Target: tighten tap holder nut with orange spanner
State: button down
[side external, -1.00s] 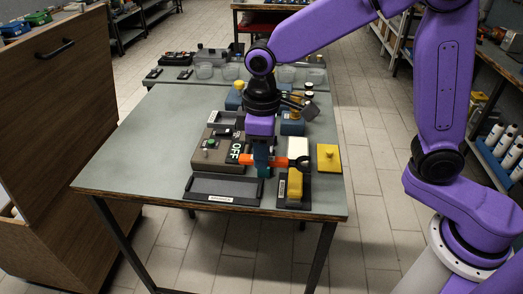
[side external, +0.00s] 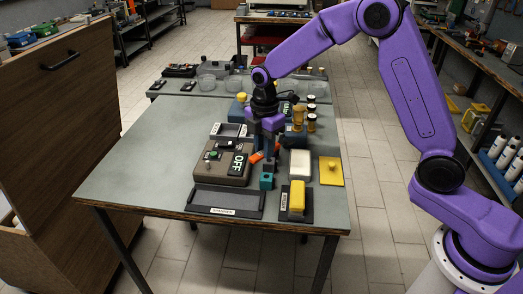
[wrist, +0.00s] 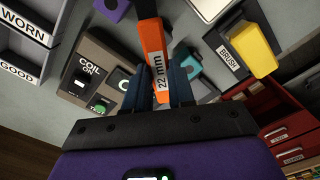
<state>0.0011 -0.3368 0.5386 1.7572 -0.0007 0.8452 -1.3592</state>
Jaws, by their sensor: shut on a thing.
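My gripper (side external: 266,148) is shut on the orange spanner (wrist: 155,55), above the right part of the table. In the wrist view the dark blue fingers (wrist: 160,90) sit on both sides of its handle, which is marked "22 mm". The handle runs away toward the top edge, where it darkens; the jaw end is out of view. In the side view only a short orange piece (side external: 256,157) shows beside the fingers. I cannot pick out the tap holder nut for sure. Brass-coloured fittings (side external: 311,118) stand behind and to the right of the gripper.
A brown coil box (side external: 222,166) with an OFF display stands left of the gripper. A teal block (side external: 266,181), a yellow brush (side external: 297,199), a white block (side external: 300,163) and a yellow plate (side external: 331,171) lie near. An empty dark tray (side external: 226,203) is in front. The table's left side is clear.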

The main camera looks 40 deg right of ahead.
jog(key=shift+w+d+f+n, duration=0.3)
jog(key=shift+w+d+n, duration=0.1)
jog(key=shift+d, duration=0.1)
jog(key=shift+w+d+f+n, duration=0.3)
jog(key=shift+d+n, duration=0.1)
jog(key=shift+d, duration=0.1)
jog(key=shift+d, duration=0.2)
jog(key=shift+w+d, duration=0.25)
jog(key=shift+d, duration=0.5)
jog(key=shift+w+d, duration=0.2)
jog(key=shift+d, duration=0.5)
jog(key=shift+w+d, duration=0.25)
jog(key=shift+d, duration=0.6)
jog(key=shift+w+d, duration=0.2)
jog(key=shift+d, duration=0.65)
dwell(0.5)
jog(key=shift+w, duration=0.1)
jog(key=shift+w+a+m, duration=0.1)
jog(key=shift+w+m, duration=0.35)
jog(key=shift+m, duration=0.25)
